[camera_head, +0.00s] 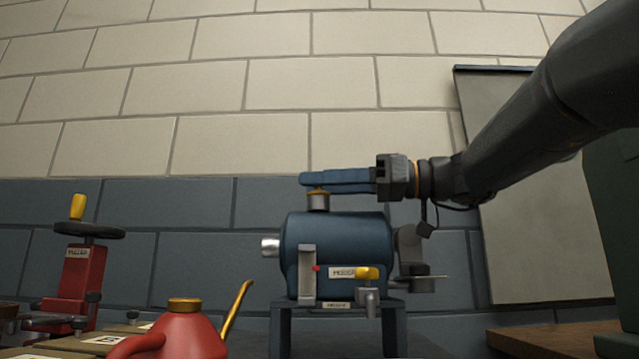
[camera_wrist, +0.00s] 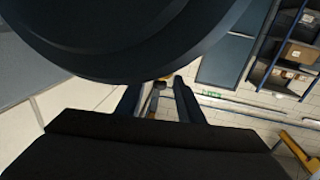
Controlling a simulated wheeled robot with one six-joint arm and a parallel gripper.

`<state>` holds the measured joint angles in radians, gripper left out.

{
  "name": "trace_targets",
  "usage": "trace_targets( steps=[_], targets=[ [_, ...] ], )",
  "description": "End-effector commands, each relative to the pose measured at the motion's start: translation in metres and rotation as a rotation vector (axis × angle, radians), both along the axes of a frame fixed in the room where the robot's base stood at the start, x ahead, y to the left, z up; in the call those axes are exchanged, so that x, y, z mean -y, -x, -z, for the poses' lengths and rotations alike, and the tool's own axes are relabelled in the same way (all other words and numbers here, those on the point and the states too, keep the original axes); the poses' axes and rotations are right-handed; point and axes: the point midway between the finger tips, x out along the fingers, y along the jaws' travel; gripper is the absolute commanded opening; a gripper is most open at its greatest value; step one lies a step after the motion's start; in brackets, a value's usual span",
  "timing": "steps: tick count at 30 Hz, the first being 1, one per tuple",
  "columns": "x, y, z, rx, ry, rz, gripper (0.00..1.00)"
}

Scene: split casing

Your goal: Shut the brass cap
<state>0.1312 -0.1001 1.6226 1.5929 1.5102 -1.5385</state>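The blue casing (camera_head: 340,245) stands on a dark stand in the head view. A short silver neck (camera_head: 317,204) rises from its top left, with a thin brass-coloured part, seemingly the cap (camera_head: 318,192), at the top. My gripper (camera_head: 307,180) reaches in level from the right, its blue fingers at the height of the brass part and partly covering it. In the wrist view my gripper (camera_wrist: 160,82) has its two fingers apart, with a small brass and grey piece between their tips. Contact cannot be told. A dark round shape hides much of that view.
A yellow-handled tap (camera_head: 367,274) and a grey bracket are on the casing's front and right. A red can (camera_head: 183,333) with a yellow spout stands at lower left, near a red handwheel device (camera_head: 82,275). A grey panel (camera_head: 530,200) is behind my arm.

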Motion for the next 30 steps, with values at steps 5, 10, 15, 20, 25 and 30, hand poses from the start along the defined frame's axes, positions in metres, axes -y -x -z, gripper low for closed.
trace_targets(
  steps=[5,10,15,20,25,30],
  targets=[
    [0.026,0.004,-0.001,0.0,0.0,0.005,0.34],
    [0.053,0.009,0.0,-0.001,0.0,0.005,0.34],
    [0.069,0.013,0.001,-0.001,0.0,0.002,0.34],
    [0.072,0.014,0.002,0.0,0.0,0.001,0.34],
    [0.072,0.014,0.002,0.0,0.0,0.0,0.34],
    [0.072,0.014,0.002,0.0,0.0,0.0,0.34]
  ],
)
